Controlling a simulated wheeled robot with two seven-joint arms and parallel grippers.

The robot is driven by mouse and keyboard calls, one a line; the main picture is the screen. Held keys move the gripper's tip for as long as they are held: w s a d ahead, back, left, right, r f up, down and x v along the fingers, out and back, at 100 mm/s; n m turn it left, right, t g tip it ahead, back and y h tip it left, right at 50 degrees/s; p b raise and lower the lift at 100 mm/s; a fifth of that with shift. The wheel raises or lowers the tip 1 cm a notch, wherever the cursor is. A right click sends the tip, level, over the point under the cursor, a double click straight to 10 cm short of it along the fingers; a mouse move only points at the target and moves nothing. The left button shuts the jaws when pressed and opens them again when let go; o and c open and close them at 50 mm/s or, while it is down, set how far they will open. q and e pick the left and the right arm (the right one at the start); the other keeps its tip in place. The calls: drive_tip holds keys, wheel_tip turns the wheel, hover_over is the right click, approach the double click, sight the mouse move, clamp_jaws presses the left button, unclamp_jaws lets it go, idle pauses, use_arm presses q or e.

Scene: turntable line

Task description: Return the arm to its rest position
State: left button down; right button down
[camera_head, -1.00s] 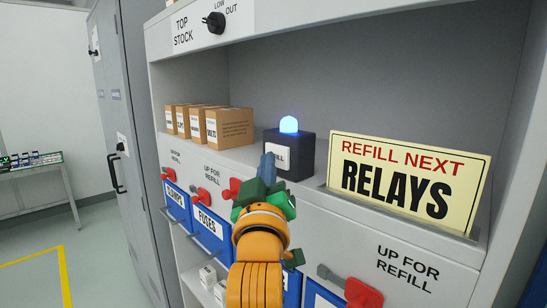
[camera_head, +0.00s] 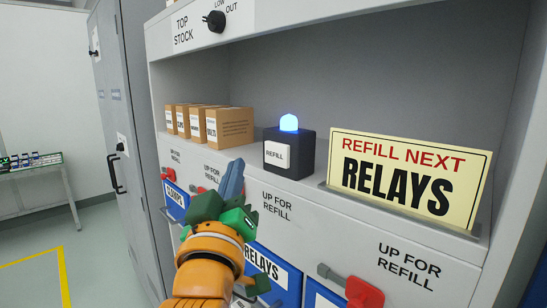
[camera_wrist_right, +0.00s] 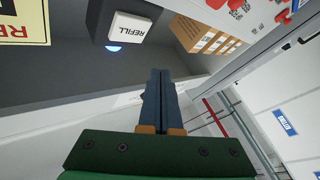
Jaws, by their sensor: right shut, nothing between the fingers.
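My right gripper (camera_head: 232,178) has green jaws and blue-grey fingers on an orange arm. It is in front of the shelf unit, left of the dark refill box (camera_head: 291,160) and apart from it. Its fingers are shut with nothing between them, as the right wrist view also shows (camera_wrist_right: 159,85). The refill box has a white REFILL label and a lit blue lamp (camera_head: 288,123) on top; it shows upside down in the wrist view (camera_wrist_right: 127,25). My left gripper is not in view.
A yellow RELAYS sign (camera_head: 407,178) stands right of the box. Several brown cartons (camera_head: 231,128) stand on the shelf to the left. Below are blue bins (camera_head: 275,274) and red levers, one red lever (camera_head: 363,291) sticking out at lower right. Open floor lies at left.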

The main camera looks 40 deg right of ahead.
drive_tip(key=shift+d, duration=0.15)
drive_tip(key=w+a+f+n+y, duration=0.45)
drive_tip(key=w+f, duration=0.25)
drive_tip(key=f, duration=0.4)
drive_tip(key=w+a+f+n+y, duration=0.4)
drive_tip(key=w+f, duration=0.3)
drive_tip(key=f, duration=0.4)
drive_tip(key=s+a+f+n+g+y, duration=0.1)
drive_tip(key=s+f+g+y, duration=0.15)
drive_tip(key=f, duration=1.05)
drive_tip(key=s+f+n+g+y, duration=0.1)
drive_tip(key=s+f+g+y, duration=0.15)
drive_tip(key=f, duration=1.05)
drive_tip(key=s+d+f+m+g, duration=0.15)
drive_tip(key=s+f+g, duration=0.45)
drive_tip(key=s+f, duration=1.3)
drive_tip(key=s+d+f+m+g, duration=0.1)
drive_tip(key=s+f, duration=0.3)
drive_tip(key=s, duration=0.7)
drive_tip(key=s+d+f+m+g, duration=0.2)
drive_tip(key=s+f+g, duration=0.1)
drive_tip(key=s, duration=0.8)
drive_tip(key=shift+s+d+f+m+y, duration=0.3)
drive_tip(key=shift+d+f+y, duration=0.15)
drive_tip(key=shift+f, duration=0.35)
